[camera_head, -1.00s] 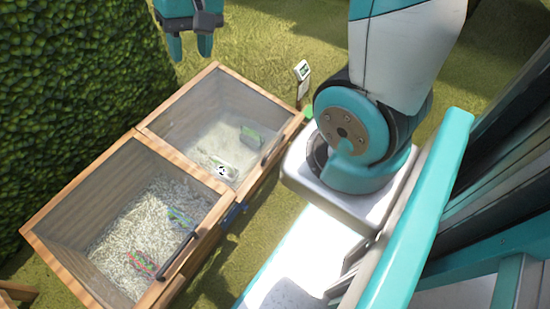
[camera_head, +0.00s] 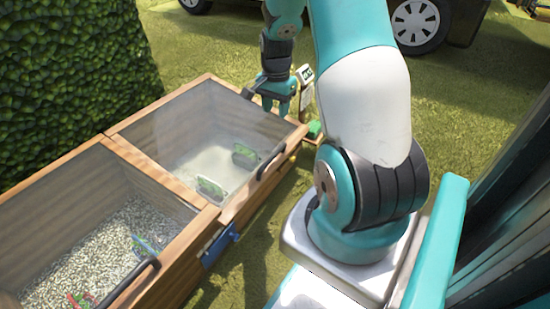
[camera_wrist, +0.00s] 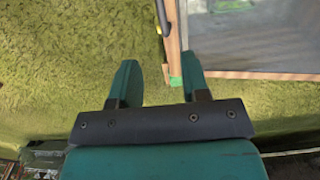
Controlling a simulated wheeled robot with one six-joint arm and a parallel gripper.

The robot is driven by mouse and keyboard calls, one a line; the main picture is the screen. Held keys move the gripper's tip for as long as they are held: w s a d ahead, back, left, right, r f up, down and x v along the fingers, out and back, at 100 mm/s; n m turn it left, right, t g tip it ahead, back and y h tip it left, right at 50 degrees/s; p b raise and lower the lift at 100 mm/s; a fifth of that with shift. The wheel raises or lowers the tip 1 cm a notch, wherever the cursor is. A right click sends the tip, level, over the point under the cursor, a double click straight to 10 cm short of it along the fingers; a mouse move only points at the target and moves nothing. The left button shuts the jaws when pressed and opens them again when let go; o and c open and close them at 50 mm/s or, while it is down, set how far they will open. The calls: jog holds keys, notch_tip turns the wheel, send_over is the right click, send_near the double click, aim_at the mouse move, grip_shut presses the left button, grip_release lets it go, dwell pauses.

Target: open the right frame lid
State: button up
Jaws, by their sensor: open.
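The right frame (camera_head: 160,165) is a wooden box with a clear lid (camera_head: 205,115) lying shut on it. The lid's dark bar handle (camera_head: 272,161) is on its right-hand edge. My gripper (camera_head: 275,108) is near the box's far right corner, beyond the handle and apart from it. In the wrist view my gripper (camera_wrist: 158,82) has its two teal fingers spread with nothing between them. The lid's glass (camera_wrist: 255,35) fills the upper right there, and part of the dark handle (camera_wrist: 161,14) shows at the top edge.
The left frame (camera_head: 20,190), with pale bedding, adjoins the right frame. A blue part (camera_head: 220,244) is on the front wall between them. A small sign (camera_head: 304,75) stands near the far corner. A hedge (camera_head: 75,70) is at left, a vehicle (camera_head: 420,20) behind.

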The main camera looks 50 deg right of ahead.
aim_at(275, 153)
notch_tip(275, 153, down, 16)
jog(key=b, duration=0.9)
jog(key=shift+w+f, duration=0.1)
grip_shut()
